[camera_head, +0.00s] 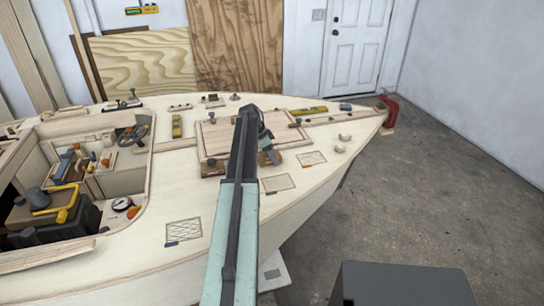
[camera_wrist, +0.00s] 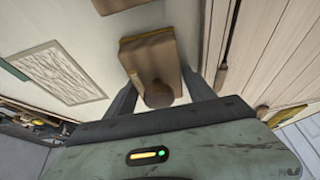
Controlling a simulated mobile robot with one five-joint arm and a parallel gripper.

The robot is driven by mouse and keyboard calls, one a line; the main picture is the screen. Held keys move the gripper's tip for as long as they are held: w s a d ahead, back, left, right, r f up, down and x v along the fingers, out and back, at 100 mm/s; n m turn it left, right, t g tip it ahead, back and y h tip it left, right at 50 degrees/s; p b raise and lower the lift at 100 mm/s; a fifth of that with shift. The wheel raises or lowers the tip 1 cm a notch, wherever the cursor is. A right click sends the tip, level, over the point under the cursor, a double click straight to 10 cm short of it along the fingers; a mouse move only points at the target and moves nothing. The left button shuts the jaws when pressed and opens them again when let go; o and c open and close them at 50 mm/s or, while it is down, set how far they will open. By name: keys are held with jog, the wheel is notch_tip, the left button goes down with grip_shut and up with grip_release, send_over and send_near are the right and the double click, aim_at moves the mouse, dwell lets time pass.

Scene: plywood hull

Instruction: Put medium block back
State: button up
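A brown wooden block (camera_wrist: 150,52) with a yellowish edge and a round peg or knob (camera_wrist: 158,94) lies between the fingers of my gripper (camera_wrist: 160,78) in the wrist view. The fingers flank it closely; I cannot tell whether they press on it. A second brown block (camera_wrist: 118,4) is cut off at the top edge of that view. In the head view my gripper (camera_head: 266,146) is low over the deck, beside a brown block (camera_head: 270,159) at the edge of the raised hatch panel (camera_head: 225,138). Another brown block (camera_head: 213,169) sits to its left. The arm hides part of the panel.
The plywood deck (camera_head: 190,205) carries framed rectangular patches (camera_head: 278,183) and small fittings. A cockpit opening at left holds a dark box with a yellow handle (camera_head: 68,208). A red fitting (camera_head: 388,112) is at the bow. Deck right of the blocks is mostly clear.

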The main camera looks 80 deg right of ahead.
aim_at(262, 157)
jog(key=shift+s+a, duration=0.15)
jog(key=shift+a, duration=0.05)
jog(key=shift+r+p, duration=0.3)
jog(key=shift+p, duration=0.15)
jog(key=p+v, duration=1)
jog(key=v, duration=0.1)
jog(key=shift+r+p, duration=0.35)
jog(key=shift+w+d, duration=0.1)
jog(key=shift+w, duration=0.15)
